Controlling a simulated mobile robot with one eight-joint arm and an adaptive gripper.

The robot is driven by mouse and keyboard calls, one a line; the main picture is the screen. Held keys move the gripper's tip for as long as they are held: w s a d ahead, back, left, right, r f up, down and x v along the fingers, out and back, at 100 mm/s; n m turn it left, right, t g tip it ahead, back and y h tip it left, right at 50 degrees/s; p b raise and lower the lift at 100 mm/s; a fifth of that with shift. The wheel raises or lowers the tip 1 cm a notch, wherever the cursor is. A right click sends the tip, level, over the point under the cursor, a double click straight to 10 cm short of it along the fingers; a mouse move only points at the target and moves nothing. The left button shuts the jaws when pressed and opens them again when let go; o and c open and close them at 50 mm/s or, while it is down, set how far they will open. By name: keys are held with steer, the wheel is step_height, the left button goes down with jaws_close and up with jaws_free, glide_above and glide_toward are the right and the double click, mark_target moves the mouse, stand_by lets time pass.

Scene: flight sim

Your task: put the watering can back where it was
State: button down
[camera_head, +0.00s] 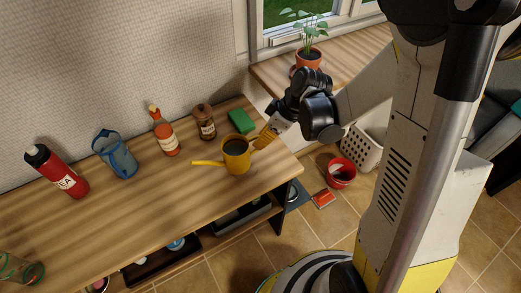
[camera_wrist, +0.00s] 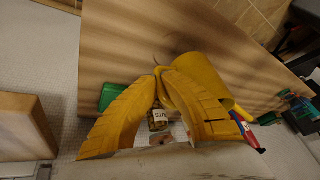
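The yellow watering can (camera_head: 237,160) is at the right end of the long wooden table, upright, with its spout pointing left and a dark opening on top. My gripper (camera_head: 264,138), with yellow ribbed fingers, comes in from the right at the can's handle side. In the wrist view the fingertips (camera_wrist: 159,75) come close together around the can's thin handle, and the can's body (camera_wrist: 208,78) lies just beyond the right finger. The handle is mostly hidden by the fingers. I cannot tell whether the can's base touches the table.
A green sponge-like block (camera_head: 241,121) and a brown jar (camera_head: 204,122) stand close behind the can. A sauce bottle (camera_head: 164,135), blue container (camera_head: 116,155) and red bottle (camera_head: 57,172) are farther left. A potted plant (camera_head: 308,57) stands on the window-side surface (camera_head: 350,50).

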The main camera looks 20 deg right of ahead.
steer(key=shift+f+b, duration=0.85)
steer(key=shift+f, duration=0.95)
steer(key=shift+f, duration=0.2)
steer(key=c, duration=1.6)
jaws_free()
steer(key=shift+r, duration=0.1)
